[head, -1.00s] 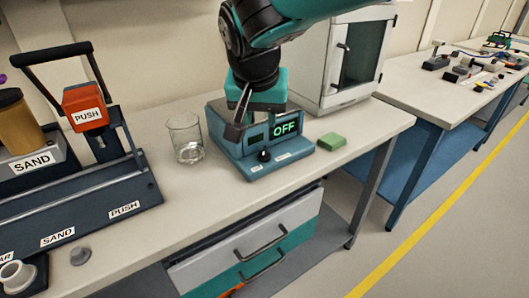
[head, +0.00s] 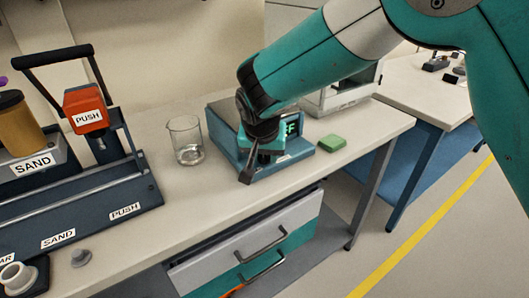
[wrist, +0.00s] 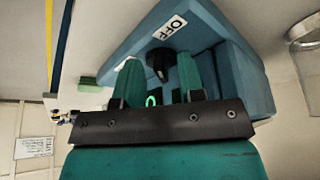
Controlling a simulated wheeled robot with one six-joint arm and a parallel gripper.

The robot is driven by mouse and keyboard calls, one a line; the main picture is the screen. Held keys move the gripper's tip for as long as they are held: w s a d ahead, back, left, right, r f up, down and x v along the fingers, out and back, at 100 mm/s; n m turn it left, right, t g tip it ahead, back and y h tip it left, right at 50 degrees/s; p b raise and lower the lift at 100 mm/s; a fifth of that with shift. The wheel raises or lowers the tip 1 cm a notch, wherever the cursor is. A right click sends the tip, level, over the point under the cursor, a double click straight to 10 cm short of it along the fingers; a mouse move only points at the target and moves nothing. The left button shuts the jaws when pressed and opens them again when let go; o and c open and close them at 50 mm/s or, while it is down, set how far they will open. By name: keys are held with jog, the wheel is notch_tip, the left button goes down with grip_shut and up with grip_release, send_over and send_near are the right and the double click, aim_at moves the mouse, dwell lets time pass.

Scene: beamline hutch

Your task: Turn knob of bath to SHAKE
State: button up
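The blue bath (head: 222,128) sits on the bench, partly hidden behind my arm in the head view. Its green-lit display (head: 294,125) is partly covered. In the wrist view the bath's front face (wrist: 215,35) carries a white OFF label (wrist: 170,27) beside the black knob (wrist: 160,62). My gripper (wrist: 159,68) is open, with its two green fingers on either side of the knob; a small gap seems to show on each side. In the head view my gripper (head: 252,160) is down at the bath's front, and the knob is hidden there.
A glass beaker (head: 186,140) stands just left of the bath. A green block (head: 332,142) lies to its right. A white cabinet (head: 345,95) stands behind. A dark rack with an orange PUSH head (head: 86,108) is at the left.

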grip_shut()
jog(key=shift+n, duration=0.4)
jog(key=n, duration=0.1)
jog(key=n+y, duration=0.1)
jog(key=shift+d+n, duration=0.3)
jog(key=shift+n, duration=0.1)
jog(key=n, duration=0.1)
jog(key=n+y, duration=0.1)
jog(key=n, duration=0.1)
jog(key=n+y, duration=0.1)
jog(key=shift+w+d+r+g+p, duration=0.1)
jog(key=shift+w+d+g+p, duration=0.1)
jog(key=shift+d+g+p, duration=0.15)
jog(key=n, duration=0.2)
jog(key=n+g+y, duration=0.1)
jog(key=n, duration=0.1)
jog(key=shift+w+d, duration=0.1)
jog(key=shift+w, duration=0.1)
jog(key=shift+w+d+n+g+y+p, duration=0.1)
jog(key=shift+n+g+y+p, duration=0.1)
jog(key=shift+n, duration=0.55)
jog(key=shift+w+a+n+g+y+p, duration=0.1)
jog(key=shift+n+g, duration=0.15)
jog(key=shift+n, duration=0.45)
jog(key=shift+w+d+n+g+y+p, duration=0.1)
jog(key=shift+n+g, duration=0.1)
jog(key=shift+n, duration=0.55)
